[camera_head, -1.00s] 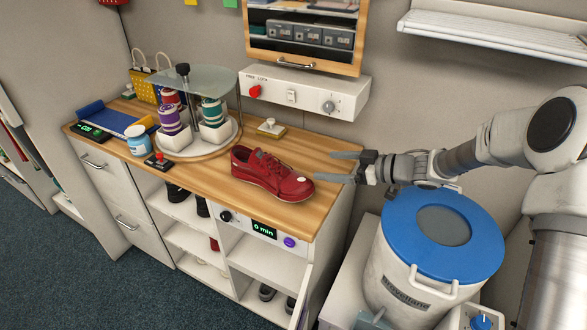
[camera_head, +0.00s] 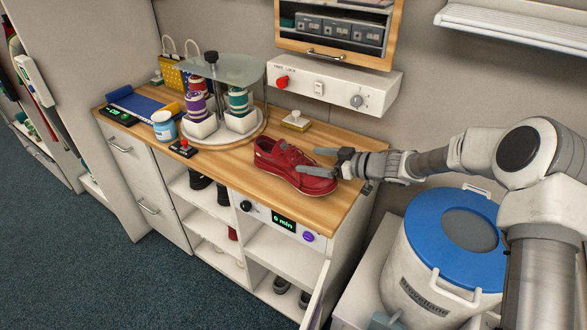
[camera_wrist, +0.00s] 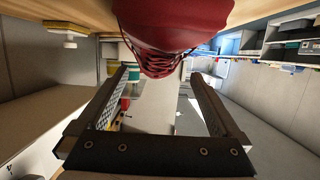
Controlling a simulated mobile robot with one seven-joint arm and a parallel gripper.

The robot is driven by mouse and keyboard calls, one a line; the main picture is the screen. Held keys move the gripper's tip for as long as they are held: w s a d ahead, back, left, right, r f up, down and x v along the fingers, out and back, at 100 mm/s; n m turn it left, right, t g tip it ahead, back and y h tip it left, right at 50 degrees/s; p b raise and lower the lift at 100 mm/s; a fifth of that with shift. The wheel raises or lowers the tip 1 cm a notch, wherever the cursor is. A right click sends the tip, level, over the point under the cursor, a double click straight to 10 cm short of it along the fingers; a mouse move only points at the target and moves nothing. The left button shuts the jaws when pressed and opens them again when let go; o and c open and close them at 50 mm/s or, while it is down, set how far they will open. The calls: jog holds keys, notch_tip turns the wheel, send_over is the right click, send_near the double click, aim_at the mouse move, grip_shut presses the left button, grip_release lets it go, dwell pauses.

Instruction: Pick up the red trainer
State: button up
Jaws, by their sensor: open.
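The red trainer (camera_head: 285,163) stands on the wooden worktop, its toe pointing toward the right front. My gripper (camera_head: 318,162) is open at the toe end of the trainer. In the head view one finger lies behind the toe and the other overlaps its front part. In the wrist view the red trainer (camera_wrist: 172,20) fills the top middle, with its laces showing, and the two fingers of my gripper (camera_wrist: 157,95) are spread apart, with the shoe beyond their tips. Whether a finger touches the shoe I cannot tell.
The wooden worktop (camera_head: 240,165) holds a round carousel (camera_head: 215,140) with spools, a blue-labelled jar (camera_head: 164,125) and a small brass-knobbed block (camera_head: 297,121). A control panel (camera_head: 330,88) hangs above. A blue-lidded drum (camera_head: 450,260) stands below my arm.

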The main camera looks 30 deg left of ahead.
aim_at(301, 158)
jog(key=x, duration=0.5)
jog(key=shift+w+d+f, duration=0.15)
jog(key=shift+w+f, duration=0.05)
jog(key=shift+f, duration=0.05)
jog(key=c, duration=1.4)
jog(key=shift+c, duration=0.5)
jog(key=shift+r, duration=0.1)
